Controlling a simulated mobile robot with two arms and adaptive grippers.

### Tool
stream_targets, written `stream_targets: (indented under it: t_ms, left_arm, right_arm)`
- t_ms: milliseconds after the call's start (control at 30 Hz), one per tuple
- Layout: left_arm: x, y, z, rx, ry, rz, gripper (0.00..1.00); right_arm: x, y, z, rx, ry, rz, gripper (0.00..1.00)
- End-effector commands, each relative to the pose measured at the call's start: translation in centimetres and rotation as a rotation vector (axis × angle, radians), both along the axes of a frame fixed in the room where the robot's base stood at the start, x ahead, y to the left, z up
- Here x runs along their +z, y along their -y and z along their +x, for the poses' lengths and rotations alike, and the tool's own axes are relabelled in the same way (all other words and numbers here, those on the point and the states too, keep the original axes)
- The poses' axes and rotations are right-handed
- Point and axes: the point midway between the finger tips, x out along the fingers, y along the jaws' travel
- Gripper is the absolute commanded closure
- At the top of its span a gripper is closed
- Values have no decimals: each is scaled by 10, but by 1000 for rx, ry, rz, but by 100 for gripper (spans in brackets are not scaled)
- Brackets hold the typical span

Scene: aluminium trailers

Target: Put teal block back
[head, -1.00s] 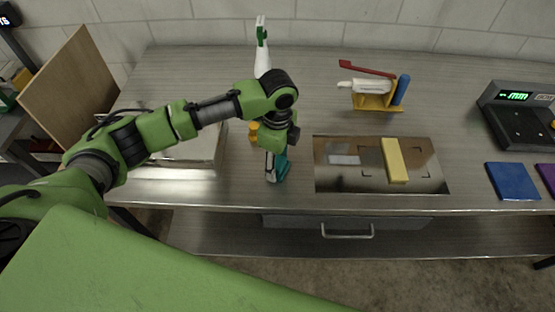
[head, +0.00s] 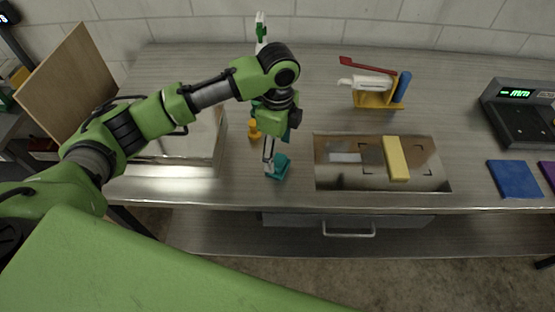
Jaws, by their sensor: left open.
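The teal block (head: 279,168) lies on the metal bench near its front edge, left of the shiny inset plate. My left gripper (head: 270,155) is above the block, pointing down, open, with its fingers at or just over the block's left side. I cannot tell whether a finger touches it. A second teal patch shows beside the gripper body, partly hidden by it. My right gripper is not in view.
A yellow block (head: 396,158) lies on the shiny plate (head: 335,178). A yellow piece (head: 254,131) stands behind my gripper. A silver case (head: 190,150) is at left, a yellow rack (head: 377,101) behind the plate, a blue pad (head: 514,179) and scale (head: 520,112) at right.

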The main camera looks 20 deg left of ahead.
Motion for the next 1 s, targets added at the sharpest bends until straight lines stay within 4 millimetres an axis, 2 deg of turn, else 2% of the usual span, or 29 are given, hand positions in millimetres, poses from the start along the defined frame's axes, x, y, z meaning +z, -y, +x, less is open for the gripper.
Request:
stream_targets:
  t_ms: [200, 400, 567, 1000]
  left_arm:
    - [45, 0, 1, 0, 4, 0, 35]
    - [69, 0, 0, 1, 0, 0, 35]
    - [75, 0, 0, 1, -1, 0, 35]
    - [75, 0, 0, 1, -1, 0, 35]
  right_arm:
    - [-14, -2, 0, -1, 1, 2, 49]
    - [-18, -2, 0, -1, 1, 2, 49]
    - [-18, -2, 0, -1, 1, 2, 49]
    - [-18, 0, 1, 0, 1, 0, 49]
